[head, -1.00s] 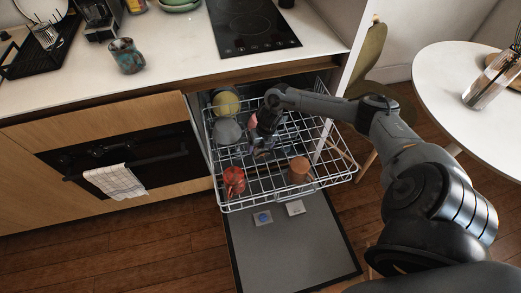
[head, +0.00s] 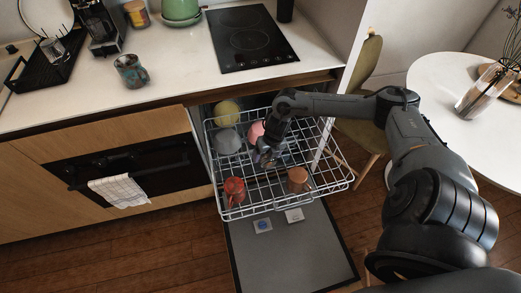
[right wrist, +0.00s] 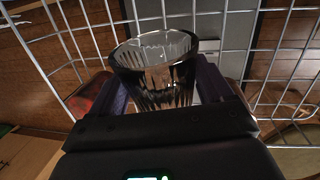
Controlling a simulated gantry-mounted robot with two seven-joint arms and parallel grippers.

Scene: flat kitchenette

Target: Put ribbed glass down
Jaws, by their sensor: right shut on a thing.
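The ribbed glass (right wrist: 155,62) is clear and sits between the two fingers of my right gripper (right wrist: 165,95) in the right wrist view. The gripper is shut on it. In the head view, my right gripper (head: 268,150) points down over the middle of the pulled-out dishwasher rack (head: 243,208). The glass is small and partly hidden there. In the wrist view, rack wires show around and beyond the glass. I cannot tell whether it touches the rack. My left gripper is out of view.
The rack holds a yellow bowl (head: 227,112), a grey bowl (head: 229,141), a pink item (head: 256,133), a red mug (head: 234,190) and a brown cup (head: 298,180). The rack's front middle is free. The open dishwasher door (head: 290,260) lies below.

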